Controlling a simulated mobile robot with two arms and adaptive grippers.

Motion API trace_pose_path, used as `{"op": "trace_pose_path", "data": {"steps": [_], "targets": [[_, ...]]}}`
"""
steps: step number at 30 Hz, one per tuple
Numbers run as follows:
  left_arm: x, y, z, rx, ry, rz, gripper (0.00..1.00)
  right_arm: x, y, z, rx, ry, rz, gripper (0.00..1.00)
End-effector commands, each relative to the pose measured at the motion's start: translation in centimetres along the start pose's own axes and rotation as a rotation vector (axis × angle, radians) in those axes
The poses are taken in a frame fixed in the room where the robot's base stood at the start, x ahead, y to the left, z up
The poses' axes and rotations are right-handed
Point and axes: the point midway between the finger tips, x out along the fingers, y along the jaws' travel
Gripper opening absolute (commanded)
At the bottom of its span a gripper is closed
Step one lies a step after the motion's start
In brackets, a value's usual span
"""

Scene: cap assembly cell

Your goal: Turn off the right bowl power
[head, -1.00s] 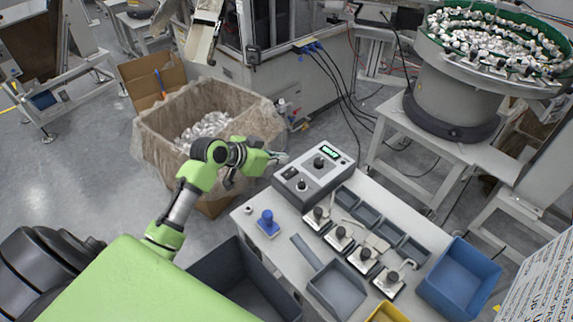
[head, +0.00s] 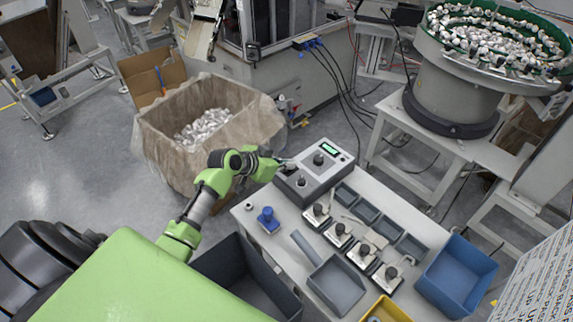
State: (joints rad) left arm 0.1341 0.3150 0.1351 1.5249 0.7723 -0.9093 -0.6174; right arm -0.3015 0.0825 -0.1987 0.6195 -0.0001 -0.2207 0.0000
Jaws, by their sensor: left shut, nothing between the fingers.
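The grey control box (head: 318,173) stands at the far left corner of the white table. It has a small green lit display (head: 329,148), a black knob (head: 318,160) below the display, and another knob (head: 301,182) nearer the front. My left gripper (head: 289,165) is shut and empty at the left edge of the control box, where a dark switch area is partly hidden by the fingers. I cannot tell whether the fingertips touch it. The bowl feeder (head: 452,100), full of white caps, stands at the upper right. My right gripper is not in view.
The white table (head: 262,248) holds a blue-handled stamp (head: 267,217), several metal fixtures, small grey trays, a grey bin (head: 336,287) and a blue bin (head: 458,277). A lined carton (head: 165,155) of parts stands behind my left arm. A dark bin (head: 240,280) sits left of the table.

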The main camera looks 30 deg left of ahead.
Motion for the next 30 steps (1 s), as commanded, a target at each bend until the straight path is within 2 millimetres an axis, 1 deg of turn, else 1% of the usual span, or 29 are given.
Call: {"op": "trace_pose_path", "data": {"steps": [8,18,30], "targets": [[0.1,0.0,0.2,0.000,-0.004,0.001,0.00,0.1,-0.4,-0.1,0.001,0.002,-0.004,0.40],[0.8,0.0,-1.0,0.002,-0.003,0.000,0.00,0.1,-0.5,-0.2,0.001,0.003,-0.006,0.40],[0.9,0.0,-1.3,0.001,-0.002,0.000,0.00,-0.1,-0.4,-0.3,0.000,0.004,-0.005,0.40]]}}
